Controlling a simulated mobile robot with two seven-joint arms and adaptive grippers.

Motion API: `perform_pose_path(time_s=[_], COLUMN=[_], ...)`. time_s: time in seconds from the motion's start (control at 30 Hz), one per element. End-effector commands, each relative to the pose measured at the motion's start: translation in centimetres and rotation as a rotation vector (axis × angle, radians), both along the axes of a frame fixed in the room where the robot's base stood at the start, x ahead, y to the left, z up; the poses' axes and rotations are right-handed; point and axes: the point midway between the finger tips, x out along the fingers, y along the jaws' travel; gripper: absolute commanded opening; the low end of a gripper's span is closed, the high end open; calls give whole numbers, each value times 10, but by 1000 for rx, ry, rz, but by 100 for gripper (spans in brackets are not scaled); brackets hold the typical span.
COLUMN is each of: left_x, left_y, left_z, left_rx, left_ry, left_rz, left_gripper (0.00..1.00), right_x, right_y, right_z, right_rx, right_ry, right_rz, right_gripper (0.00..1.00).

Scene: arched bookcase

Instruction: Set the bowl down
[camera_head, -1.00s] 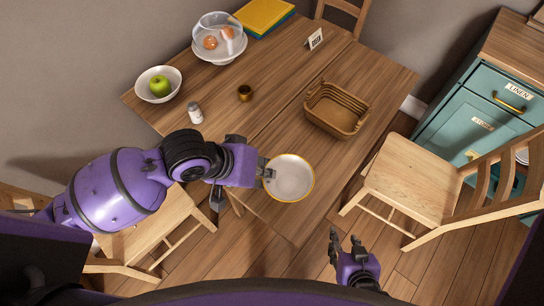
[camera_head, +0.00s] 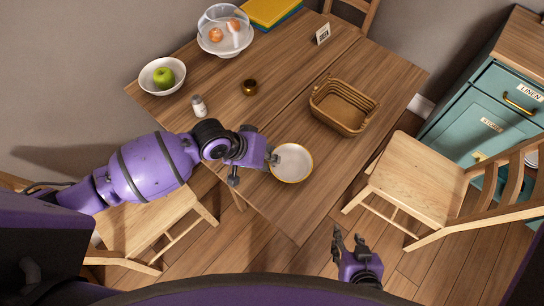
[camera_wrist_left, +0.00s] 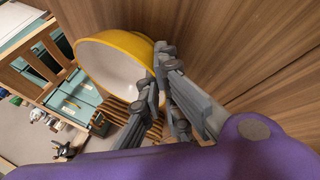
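The white bowl with a yellow rim (camera_head: 292,163) is at the near end of the wooden table, over its bare top. My left gripper (camera_head: 272,157) is at the bowl's left edge, with its fingers closed on the rim. The left wrist view shows the bowl's pale inside and yellow outside (camera_wrist_left: 112,62), with the left fingertips (camera_wrist_left: 163,60) at its edge. I cannot tell whether the bowl's base touches the table. My right gripper (camera_head: 350,238) is open and empty, beyond the table's near edge.
On the table (camera_head: 290,215) are a wicker basket (camera_head: 343,107), brown cup (camera_head: 249,87), white shaker (camera_head: 199,106), bowl with green apple (camera_head: 148,82) and fishbowl (camera_head: 225,30). Chairs stand left (camera_head: 150,222) and right (camera_head: 415,180). Bare tabletop lies around the held bowl.

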Motion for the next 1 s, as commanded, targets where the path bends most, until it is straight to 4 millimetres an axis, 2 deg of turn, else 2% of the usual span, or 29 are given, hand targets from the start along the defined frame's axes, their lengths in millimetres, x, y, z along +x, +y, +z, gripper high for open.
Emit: perform_pose_path(time_s=[0.2, 0.37, 0.4, 0.77, 0.87, 1.0], left_x=[0, 0, 0, 0, -3, -11], left_y=[0, 0, 0, 1, 9, 23], left_z=[-3, -3, -2, 3, 14, 38], left_rx=[-1, 0, 0, 1, 2, 1], left_ry=[1, 1, 1, -1, -1, -3], left_rz=[0, 1, 1, 0, 0, 1], left_gripper=[0, 22, 23, 23, 23, 23], right_x=[-6, -9, -10, -6, -2, 4], right_y=[0, -1, -1, 0, 0, 0], right_z=[-3, -4, -4, -2, 1, 5], right_rx=[2, 2, 1, 2, 1, 0], right_ry=[11, 16, 16, 10, 3, -8], right_rz=[-6, -7, -8, -6, -4, 1], right_gripper=[40, 40, 40, 40, 40, 40])
